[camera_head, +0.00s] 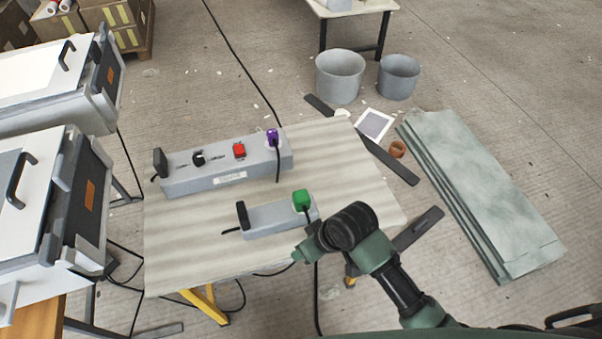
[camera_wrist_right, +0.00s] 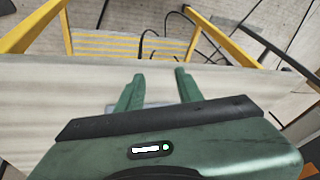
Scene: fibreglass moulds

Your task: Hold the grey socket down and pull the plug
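A small grey socket box (camera_head: 268,220) lies on the workbench, with a black upright piece at its left end. A green plug (camera_head: 301,199) sits on its right end, with a black cord running down from it. My right gripper (camera_head: 302,254) is over the bench's front edge, just below and apart from this box. In the right wrist view its two fingers are spread (camera_wrist_right: 160,78), with nothing clearly held. A grey sliver shows between the fingers, mostly hidden by the gripper body; I cannot tell what it is. My left gripper is in neither view.
A longer grey box (camera_head: 205,182) with a purple plug (camera_head: 272,136) and a red switch (camera_head: 239,150) lies behind on the workbench (camera_head: 335,185). Yellow trestle legs (camera_wrist_right: 130,45) and loose cables are below.

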